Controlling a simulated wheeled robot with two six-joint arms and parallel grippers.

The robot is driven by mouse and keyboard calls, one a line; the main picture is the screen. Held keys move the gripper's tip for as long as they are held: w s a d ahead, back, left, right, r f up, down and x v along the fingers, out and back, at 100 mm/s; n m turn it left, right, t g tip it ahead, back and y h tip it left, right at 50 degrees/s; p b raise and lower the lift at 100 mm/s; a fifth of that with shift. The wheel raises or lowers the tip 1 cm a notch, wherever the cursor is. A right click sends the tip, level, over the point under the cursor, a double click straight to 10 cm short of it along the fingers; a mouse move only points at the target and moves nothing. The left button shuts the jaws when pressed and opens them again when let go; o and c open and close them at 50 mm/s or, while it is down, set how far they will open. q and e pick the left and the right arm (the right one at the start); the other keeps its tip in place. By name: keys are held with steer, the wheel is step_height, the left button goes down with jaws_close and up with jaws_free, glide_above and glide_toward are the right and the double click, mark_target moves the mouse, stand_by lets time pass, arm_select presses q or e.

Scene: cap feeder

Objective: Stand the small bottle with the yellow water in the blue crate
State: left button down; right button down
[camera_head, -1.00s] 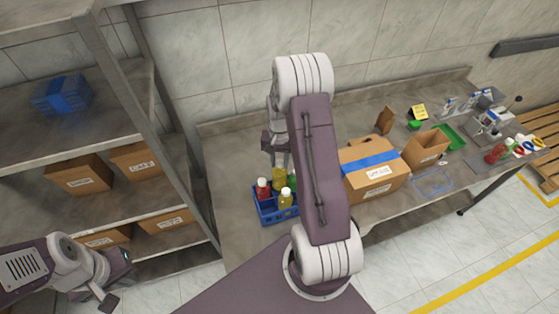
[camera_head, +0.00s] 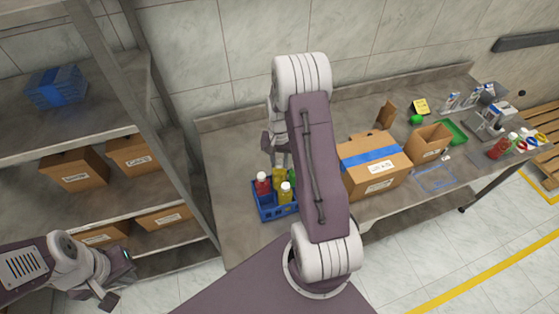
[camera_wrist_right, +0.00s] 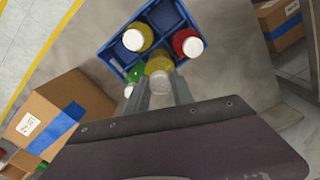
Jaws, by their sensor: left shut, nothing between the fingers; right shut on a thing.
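The blue crate (camera_head: 277,216) stands on the table's left part and also shows in the wrist view (camera_wrist_right: 113,50). It holds a red bottle (camera_head: 262,185), a yellow bottle with a white cap (camera_head: 285,194) and a green bottle (camera_wrist_right: 134,78). My right gripper (camera_wrist_right: 160,88) is shut on the small bottle with the yellow water (camera_wrist_right: 158,67), upright at the crate's back part. I cannot tell if its base touches the crate floor. In the head view my right arm partly hides the crate and bottles. My left gripper (camera_head: 108,298) is shut and empty, low at the left.
A metal shelf (camera_head: 75,130) with boxes is at the left. The table left of the crate is clear.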

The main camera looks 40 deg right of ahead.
mark_target(279, 169)
steer(key=shift+f+b, duration=0.7)
steer(key=shift+f, duration=0.7)
steer(key=shift+f+b, duration=0.7)
steer(key=shift+f, duration=0.15)
steer(key=c, duration=1)
jaws_free()
steer(key=c, duration=0.4)
